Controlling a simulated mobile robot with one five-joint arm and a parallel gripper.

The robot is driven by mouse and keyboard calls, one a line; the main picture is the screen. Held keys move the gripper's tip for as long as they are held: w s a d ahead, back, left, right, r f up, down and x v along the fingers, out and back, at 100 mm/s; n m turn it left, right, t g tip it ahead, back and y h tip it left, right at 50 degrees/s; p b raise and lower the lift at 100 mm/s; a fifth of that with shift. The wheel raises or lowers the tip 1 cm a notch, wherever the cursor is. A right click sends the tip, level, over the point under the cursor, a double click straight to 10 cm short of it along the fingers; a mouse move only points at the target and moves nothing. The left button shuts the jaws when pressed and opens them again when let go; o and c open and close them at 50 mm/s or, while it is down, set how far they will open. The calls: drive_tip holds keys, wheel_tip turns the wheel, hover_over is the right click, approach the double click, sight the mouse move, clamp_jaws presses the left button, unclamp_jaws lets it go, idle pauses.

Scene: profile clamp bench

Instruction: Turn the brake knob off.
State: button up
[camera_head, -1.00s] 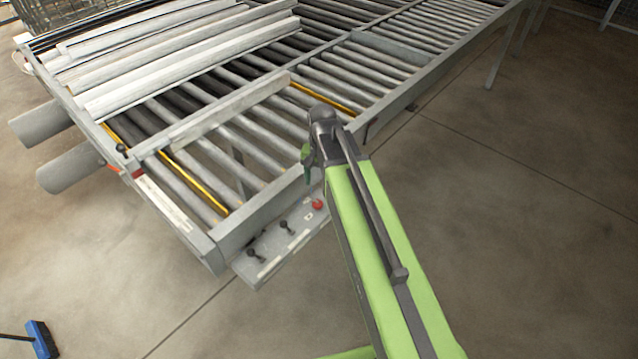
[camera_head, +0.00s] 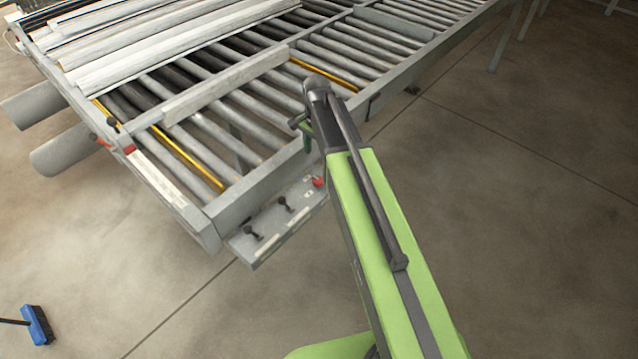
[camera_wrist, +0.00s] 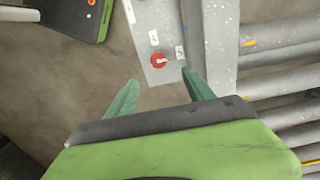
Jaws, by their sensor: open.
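A red round knob (camera_head: 318,182) with a white bar sits on the grey control panel (camera_head: 270,226) at the bench's near side. In the wrist view the red knob (camera_wrist: 158,60) lies just beyond my gripper's tips, between them in the picture. My gripper (camera_wrist: 160,77) is open, its two green fingers apart and empty. I see no contact with the knob. In the head view my gripper (camera_head: 303,133) is above the panel's right end and partly hidden by my arm.
Two black levers (camera_head: 284,203) stand on the panel left of the red knob. Small white labels (camera_wrist: 154,37) by the knob are unreadable. The roller bench (camera_head: 222,232) carries long profiles (camera_head: 170,50). A blue broom (camera_head: 37,325) lies front left. The right floor is clear.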

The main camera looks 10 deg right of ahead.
sight(317, 178)
wheel_tip(317, 178, down, 12)
drive_tip(key=b, duration=0.9)
drive_tip(key=shift+r+b, duration=0.25)
drive_tip(key=shift+b, duration=0.15)
drive_tip(key=shift+r, duration=0.1)
